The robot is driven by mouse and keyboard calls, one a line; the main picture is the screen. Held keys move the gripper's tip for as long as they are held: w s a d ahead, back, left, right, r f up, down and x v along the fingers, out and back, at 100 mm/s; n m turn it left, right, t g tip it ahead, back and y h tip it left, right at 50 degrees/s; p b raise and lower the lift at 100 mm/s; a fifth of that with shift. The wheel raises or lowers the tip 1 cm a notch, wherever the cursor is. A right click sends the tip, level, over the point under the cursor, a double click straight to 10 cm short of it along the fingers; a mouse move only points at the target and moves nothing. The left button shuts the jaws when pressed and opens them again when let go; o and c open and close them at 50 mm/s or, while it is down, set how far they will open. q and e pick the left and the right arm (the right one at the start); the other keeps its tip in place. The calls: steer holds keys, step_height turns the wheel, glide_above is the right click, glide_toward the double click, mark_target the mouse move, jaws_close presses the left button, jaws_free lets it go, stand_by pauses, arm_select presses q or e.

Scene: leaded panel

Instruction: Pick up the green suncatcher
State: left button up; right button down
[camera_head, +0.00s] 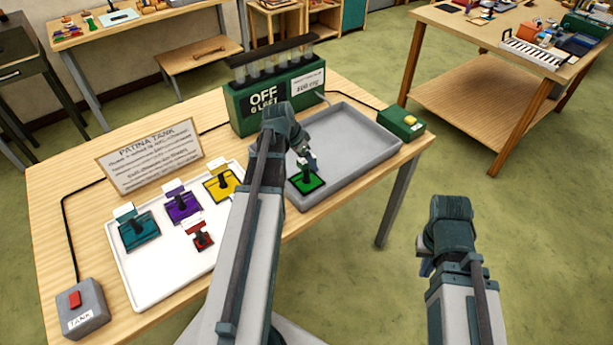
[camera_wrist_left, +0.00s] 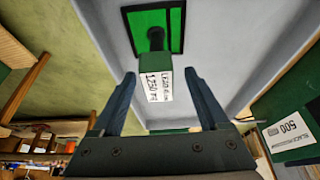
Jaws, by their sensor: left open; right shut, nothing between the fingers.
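The green suncatcher (camera_head: 316,185) lies flat in the near left part of the grey tray (camera_head: 393,150), its dark upright handle on top. In the left wrist view the green pane (camera_wrist_left: 148,20) has a dark border, and a white tag with print (camera_wrist_left: 158,87) is at the handle's top. My left gripper (camera_head: 307,161) is open right above the suncatcher. In the left wrist view its fingers (camera_wrist_left: 159,76) stand either side of the handle's tagged top, with gaps. My right gripper (camera_head: 425,268) is shut and empty, off the table's right side; its fingers are mostly hidden.
A white tray (camera_head: 150,285) holds teal (camera_head: 140,236), purple (camera_head: 184,209), yellow (camera_head: 222,187) and red (camera_head: 203,241) pieces. A green box marked OFF (camera_head: 262,108) stands behind the grey tray. A sign (camera_head: 150,157), grey switch box (camera_head: 82,308) and green button box (camera_head: 401,124) stand around.

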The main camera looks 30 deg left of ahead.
mark_target(310, 178)
arm_select(q)
steer(key=b+x, duration=0.3)
steer(key=x, duration=0.1)
steer(key=shift+s+f, duration=0.1)
steer(key=shift+s, duration=0.2)
steer(key=shift+w+f+b, duration=0.2)
steer(key=shift+f+b, duration=0.05)
steer(key=shift+b, duration=0.05)
steer(key=shift+r, duration=0.1)
jaws_close()
